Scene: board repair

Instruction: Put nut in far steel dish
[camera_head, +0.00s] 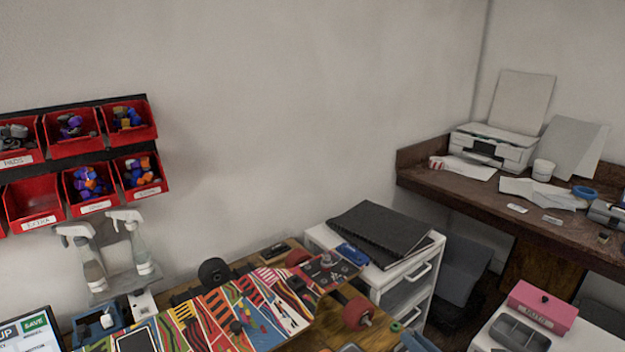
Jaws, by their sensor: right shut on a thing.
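My right gripper (412,340) shows only in part at the bottom edge, right of the skateboard. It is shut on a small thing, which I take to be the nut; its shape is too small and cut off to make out. A small greenish round piece (396,327) shows by its tip. A grey dish with compartments (520,335) sits on the white cabinet at the lower right. I cannot tell whether it is the far steel dish. My left gripper is not in view.
A colourful skateboard deck (235,310) with a red wheel (357,313) lies on the bench. A white drawer unit (410,285) with black binders (380,233) stands behind. A pink box (542,305) stands near the grey dish. Spray bottles (135,240) hang left.

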